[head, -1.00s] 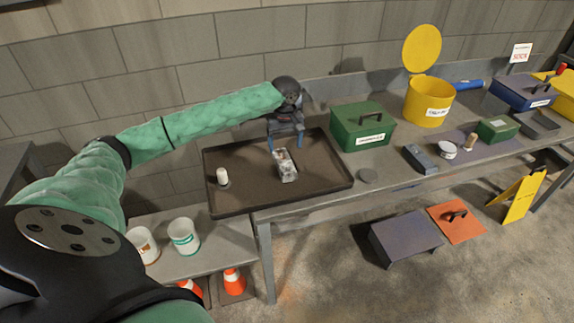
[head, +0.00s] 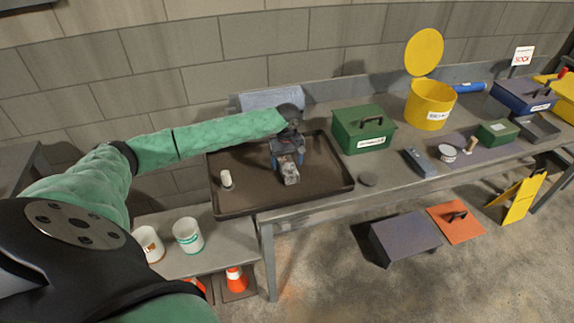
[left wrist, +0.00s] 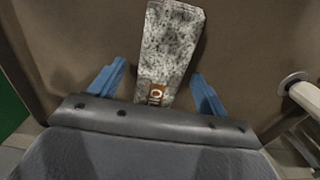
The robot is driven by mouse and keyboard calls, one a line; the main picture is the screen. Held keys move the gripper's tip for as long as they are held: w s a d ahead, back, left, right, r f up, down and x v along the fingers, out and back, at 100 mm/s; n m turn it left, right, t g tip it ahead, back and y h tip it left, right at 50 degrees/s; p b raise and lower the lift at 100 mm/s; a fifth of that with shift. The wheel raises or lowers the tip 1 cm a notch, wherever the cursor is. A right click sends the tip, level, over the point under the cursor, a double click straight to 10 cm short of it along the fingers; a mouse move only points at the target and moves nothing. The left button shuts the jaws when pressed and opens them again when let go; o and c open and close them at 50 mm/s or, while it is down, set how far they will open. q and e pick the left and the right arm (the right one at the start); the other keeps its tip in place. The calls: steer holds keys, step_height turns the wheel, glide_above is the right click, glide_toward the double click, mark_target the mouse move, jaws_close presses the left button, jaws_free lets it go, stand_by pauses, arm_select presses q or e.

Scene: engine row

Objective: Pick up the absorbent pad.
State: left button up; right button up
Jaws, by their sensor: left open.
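The absorbent pad, a grey speckled piece with an orange-brown label (head: 291,176), lies in the dark tray (head: 235,206). It also shows in the left wrist view (left wrist: 170,45), with the label at its near end. My left gripper (head: 288,162) is over the far end of the pad in the head view. Its two blue fingers are open, one on each side of the pad, with gaps between in the left wrist view (left wrist: 158,78). The gripper hides the pad's far end in the head view. My right gripper is not in view.
A small white bottle-like item (head: 226,179) stands in the tray, left of the pad.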

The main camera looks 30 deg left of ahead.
arm_select(q)
steer(key=shift+f, duration=0.15)
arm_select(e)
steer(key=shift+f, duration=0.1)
arm_select(q)
steer(key=c, duration=1)
steer(key=shift+c, duration=0.6)
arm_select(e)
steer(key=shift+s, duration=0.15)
arm_select(q)
steer(key=shift+c, duration=0.2)
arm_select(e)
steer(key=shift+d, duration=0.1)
arm_select(q)
steer(key=shift+r, duration=0.25)
step_height(320, 180, up, 3)
steer(key=shift+f+b, duration=0.15)
steer(key=shift+b, duration=0.8)
steer(key=w+d+r+b, duration=0.3)
steer(key=d+r, duration=0.5)
steer(key=d, duration=0.3)
steer(key=shift+b, duration=0.35)
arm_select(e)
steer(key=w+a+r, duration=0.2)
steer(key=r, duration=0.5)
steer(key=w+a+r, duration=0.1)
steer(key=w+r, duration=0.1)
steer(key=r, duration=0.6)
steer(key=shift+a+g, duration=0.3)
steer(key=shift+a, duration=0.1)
